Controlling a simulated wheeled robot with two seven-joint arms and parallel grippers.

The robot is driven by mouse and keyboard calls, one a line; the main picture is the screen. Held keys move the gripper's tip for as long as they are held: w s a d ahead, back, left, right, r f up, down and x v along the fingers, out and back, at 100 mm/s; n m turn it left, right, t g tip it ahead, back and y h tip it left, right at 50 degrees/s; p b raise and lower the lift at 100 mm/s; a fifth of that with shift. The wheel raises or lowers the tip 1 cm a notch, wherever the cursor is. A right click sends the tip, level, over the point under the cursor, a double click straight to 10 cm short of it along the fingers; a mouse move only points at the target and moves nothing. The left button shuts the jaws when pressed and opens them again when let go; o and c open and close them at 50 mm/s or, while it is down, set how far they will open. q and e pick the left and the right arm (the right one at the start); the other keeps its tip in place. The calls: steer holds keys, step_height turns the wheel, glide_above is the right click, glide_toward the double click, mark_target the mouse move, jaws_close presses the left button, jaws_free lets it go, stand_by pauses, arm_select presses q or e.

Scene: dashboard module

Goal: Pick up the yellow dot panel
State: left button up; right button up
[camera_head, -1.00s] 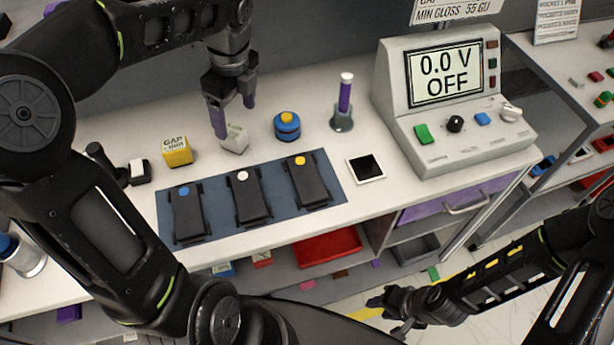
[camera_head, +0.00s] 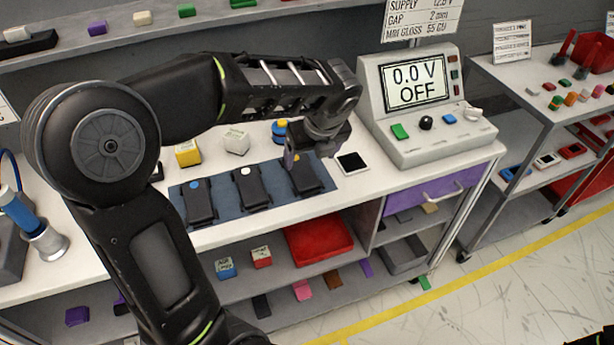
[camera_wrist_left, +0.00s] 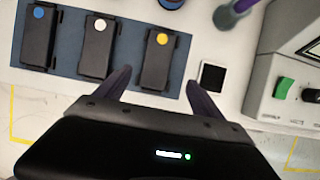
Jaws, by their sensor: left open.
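The yellow dot panel is a black panel with a yellow dot. It lies on the blue mat (camera_head: 222,212), the rightmost of three panels, and shows in the left wrist view (camera_wrist_left: 158,65). In the left wrist view the purple fingers of the left gripper (camera_wrist_left: 158,85) are open and empty, one on each side of the panel's near end. I cannot tell the height of the fingertips above it.
The white dot panel (camera_head: 252,190) and blue dot panel (camera_head: 199,204) lie to the left on the mat. A white-framed black square (camera_head: 352,163) lies close on the right. A meter console (camera_head: 425,115) stands at right.

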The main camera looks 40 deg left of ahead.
mark_target(303, 173)
arm_select(q)
steer(key=shift+f, duration=0.15)
steer(key=shift+x, duration=1.05)
steer(key=shift+s+x, duration=0.15)
steer(key=shift+x, duration=1.2)
steer(key=shift+s+x, duration=0.1)
steer(key=shift+x, duration=1.2)
steer(key=shift+a, duration=0.15)
steer(key=c, duration=1.5)
